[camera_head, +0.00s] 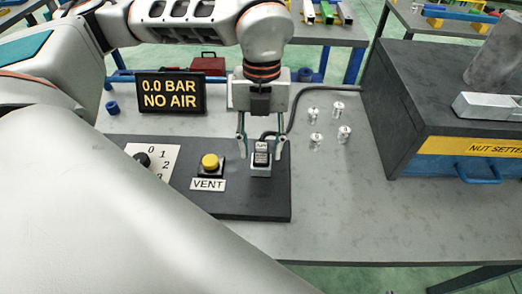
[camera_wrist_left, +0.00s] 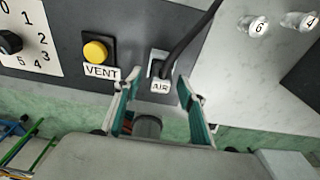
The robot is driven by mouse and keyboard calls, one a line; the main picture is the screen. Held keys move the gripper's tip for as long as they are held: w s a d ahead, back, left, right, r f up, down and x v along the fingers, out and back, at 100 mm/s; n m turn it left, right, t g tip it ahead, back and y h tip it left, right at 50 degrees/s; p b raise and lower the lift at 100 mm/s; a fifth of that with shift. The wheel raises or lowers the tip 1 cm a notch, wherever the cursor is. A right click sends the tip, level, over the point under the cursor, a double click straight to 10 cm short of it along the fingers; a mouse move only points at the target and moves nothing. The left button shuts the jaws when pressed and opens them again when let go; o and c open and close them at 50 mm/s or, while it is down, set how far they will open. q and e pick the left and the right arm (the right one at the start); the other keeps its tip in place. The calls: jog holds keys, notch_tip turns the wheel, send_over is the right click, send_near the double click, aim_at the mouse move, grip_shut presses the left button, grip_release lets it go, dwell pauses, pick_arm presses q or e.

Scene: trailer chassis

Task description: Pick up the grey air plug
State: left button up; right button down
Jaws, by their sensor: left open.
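The grey air plug (camera_head: 261,156) sits on its socket on the dark panel (camera_head: 230,205), with a dark hose running from it. In the left wrist view the plug (camera_wrist_left: 161,84) carries the label AIR. My left gripper (camera_head: 261,153) points down over the plug with its fingers spread to either side of it. In the left wrist view the fingers (camera_wrist_left: 156,88) are apart and nothing is clasped between them. I cannot tell whether either finger touches the plug. My right gripper is not seen.
A yellow VENT button (camera_head: 210,162) and a numbered dial (camera_head: 142,160) are left of the plug. A display (camera_head: 171,93) reads 0.0 BAR NO AIR. Several silver pieces (camera_head: 316,140) stand to the right. A dark nut setter box (camera_head: 425,100) stands farther right. The table front is clear.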

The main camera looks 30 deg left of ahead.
pick_arm(q)
jog(key=shift+f, duration=0.1)
jog(key=shift+c, duration=0.3)
grip_shut()
